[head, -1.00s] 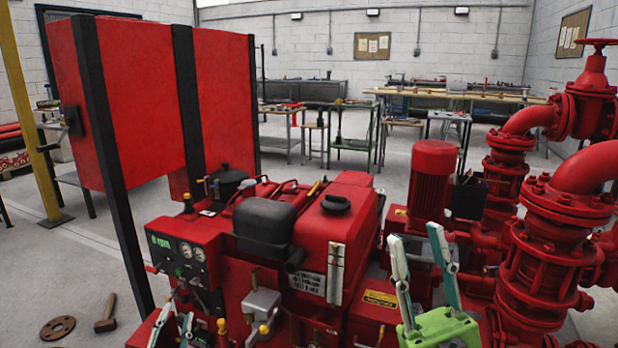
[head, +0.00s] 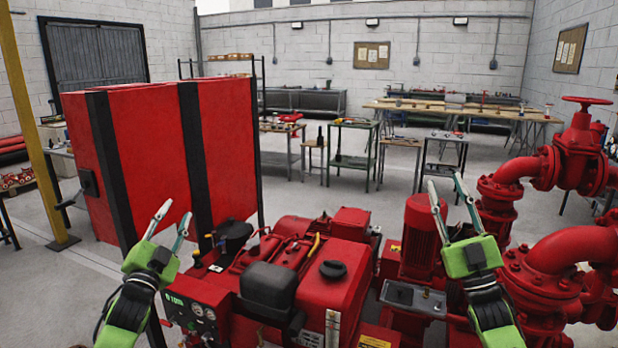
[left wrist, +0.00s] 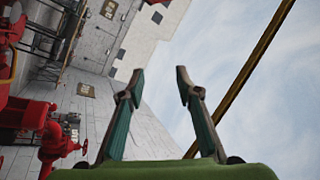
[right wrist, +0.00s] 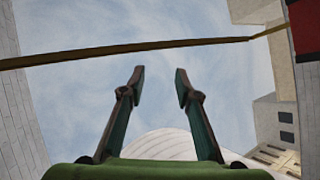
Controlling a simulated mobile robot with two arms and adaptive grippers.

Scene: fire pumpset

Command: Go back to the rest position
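My left gripper (head: 172,224) is raised at the lower left in the head view, in front of the red cabinet and left of the pump engine. Its fingers are apart with nothing between them, as the left wrist view (left wrist: 155,82) shows. My right gripper (head: 445,190) is raised at the right in the head view, in front of the red motor and left of the large red pipes. Its fingers are also apart and empty in the right wrist view (right wrist: 155,80). Both grippers point upward; the wrist cameras see mostly sky.
The red pump engine (head: 340,262) with its gauge panel (head: 197,312) stands between the arms. Red pipes and a valve (head: 580,135) rise at the right. The red cabinet (head: 150,150) stands at the left. Workbenches (head: 355,150) line the back, with open floor before them.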

